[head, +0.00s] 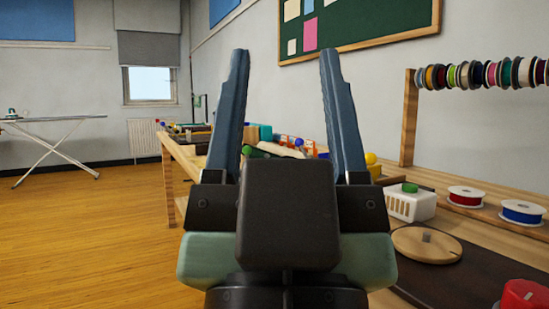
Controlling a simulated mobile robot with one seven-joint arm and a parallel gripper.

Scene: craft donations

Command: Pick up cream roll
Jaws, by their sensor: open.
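My gripper (284,52) fills the middle of the head view. Its two blue-grey fingers point up and away from me, wide apart, with nothing between them. Beyond them, a cream-coloured shape (282,151), which looks like the cream roll, lies among other items on a wooden table (185,160). It shows through the gap between the fingers, well past the gripper. The dark gripper body hides its lower part, so I cannot make out its full shape.
Green, orange and teal items crowd around the cream shape. On the right are a white basket (408,206), a ribbon spool with red (465,196), one with blue (522,211), a round wooden lid (427,245) and a spool rack (408,115). The left floor is open, with an ironing board (55,120) beyond.

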